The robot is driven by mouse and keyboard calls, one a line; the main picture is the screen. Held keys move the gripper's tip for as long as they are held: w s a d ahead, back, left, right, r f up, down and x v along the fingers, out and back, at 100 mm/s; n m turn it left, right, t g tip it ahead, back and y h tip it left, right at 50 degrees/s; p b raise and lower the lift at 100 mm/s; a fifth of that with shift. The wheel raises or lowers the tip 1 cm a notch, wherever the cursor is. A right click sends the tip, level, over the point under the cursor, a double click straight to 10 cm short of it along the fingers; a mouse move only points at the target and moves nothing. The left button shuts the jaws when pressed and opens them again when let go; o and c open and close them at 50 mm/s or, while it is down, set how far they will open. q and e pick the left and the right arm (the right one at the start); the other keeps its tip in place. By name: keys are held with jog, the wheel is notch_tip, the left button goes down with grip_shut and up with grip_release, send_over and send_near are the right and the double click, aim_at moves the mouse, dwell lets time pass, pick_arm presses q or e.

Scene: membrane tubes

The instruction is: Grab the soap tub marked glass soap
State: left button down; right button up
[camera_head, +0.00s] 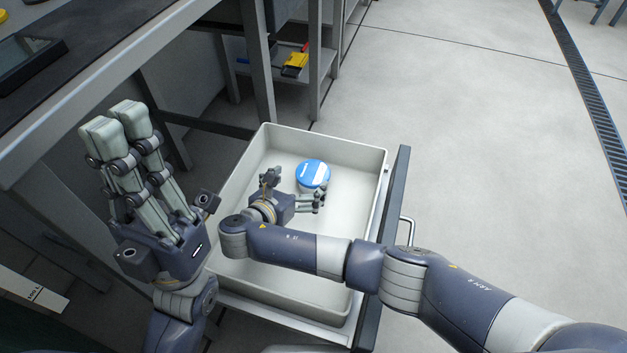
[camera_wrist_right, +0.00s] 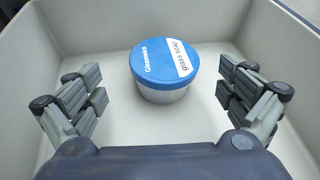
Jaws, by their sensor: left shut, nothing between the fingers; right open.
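The soap tub (camera_head: 313,174) is a round white tub with a blue lid, standing upright inside the open drawer. In the right wrist view the soap tub (camera_wrist_right: 164,70) carries a white label reading "glass soap" and other white lettering. My right gripper (camera_head: 296,188) is inside the drawer, open, just in front of the tub. In the right wrist view the fingers of my right gripper (camera_wrist_right: 160,100) are spread to either side with the tub ahead between them, not touching it. My left gripper (camera_head: 113,118) is raised outside the drawer at the left, shut and empty.
The drawer (camera_head: 376,165) is pale, with high walls and a grey front with a handle (camera_head: 407,231). It holds only the tub and has bare floor around it. A workbench (camera_head: 95,75) runs along the left. A low shelf (camera_head: 320,62) holds a yellow item (camera_head: 295,63).

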aim_at(309, 177)
jog(key=b+x, duration=0.1)
jog(key=x, duration=0.1)
jog(key=b+x, duration=0.1)
jog(key=x, duration=0.1)
jog(key=shift+s+d+f+b, duration=0.1)
jog(key=shift+d+f+b, duration=0.1)
jog(key=shift+d+b, duration=0.15)
jog(key=shift+w+d, duration=0.15)
jog(key=shift+w, duration=0.25)
jog(key=c, duration=1.4)
